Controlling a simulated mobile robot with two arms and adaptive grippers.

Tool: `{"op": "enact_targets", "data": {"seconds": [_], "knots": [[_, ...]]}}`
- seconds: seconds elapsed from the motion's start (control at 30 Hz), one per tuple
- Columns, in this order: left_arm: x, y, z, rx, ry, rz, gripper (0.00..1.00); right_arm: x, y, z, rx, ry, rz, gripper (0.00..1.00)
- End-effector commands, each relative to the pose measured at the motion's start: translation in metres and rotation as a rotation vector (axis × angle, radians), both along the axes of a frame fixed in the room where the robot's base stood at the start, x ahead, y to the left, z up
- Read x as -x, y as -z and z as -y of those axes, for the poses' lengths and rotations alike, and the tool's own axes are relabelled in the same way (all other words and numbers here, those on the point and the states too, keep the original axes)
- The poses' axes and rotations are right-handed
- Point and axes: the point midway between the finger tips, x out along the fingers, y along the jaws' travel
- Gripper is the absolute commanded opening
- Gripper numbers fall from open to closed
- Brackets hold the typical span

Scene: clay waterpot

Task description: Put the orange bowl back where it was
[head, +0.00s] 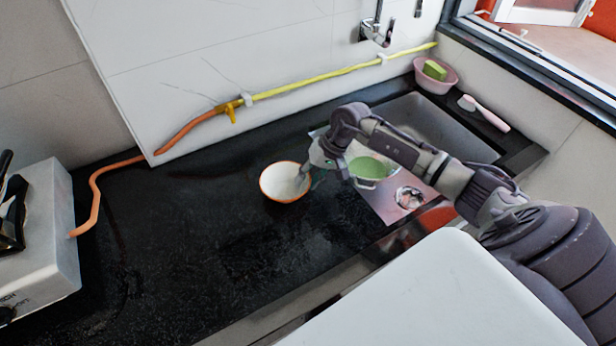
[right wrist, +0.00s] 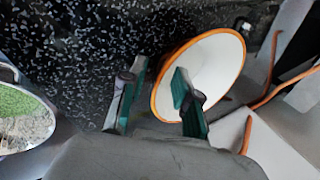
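The orange bowl (head: 279,186), white inside with an orange rim, sits on the black countertop (head: 190,220) near the middle of the head view. In the right wrist view the bowl (right wrist: 222,62) shows its white inside and orange rim. My right gripper (head: 304,178) is at the bowl's right side. In the right wrist view its fingers (right wrist: 158,88) are apart, one over the inside of the bowl and one outside the rim. Dark counter shows between the outer finger and the rim. My left gripper is not in view.
A green-filled pot (head: 368,168) stands right of the bowl, partly behind my right arm. A sink (head: 440,125), a pink basin (head: 435,80) and a brush (head: 484,114) lie farther right. A white stove (head: 45,230) with an orange hose stands left. The counter left of the bowl is clear.

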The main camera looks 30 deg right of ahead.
Motion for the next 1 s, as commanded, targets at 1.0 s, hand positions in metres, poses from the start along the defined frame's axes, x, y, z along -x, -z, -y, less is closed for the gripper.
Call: {"op": "enact_targets", "data": {"seconds": [1.0], "knots": [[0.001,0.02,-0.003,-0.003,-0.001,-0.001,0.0,0.024,-0.111,0.047,0.0,0.0,-0.001,0.31]]}}
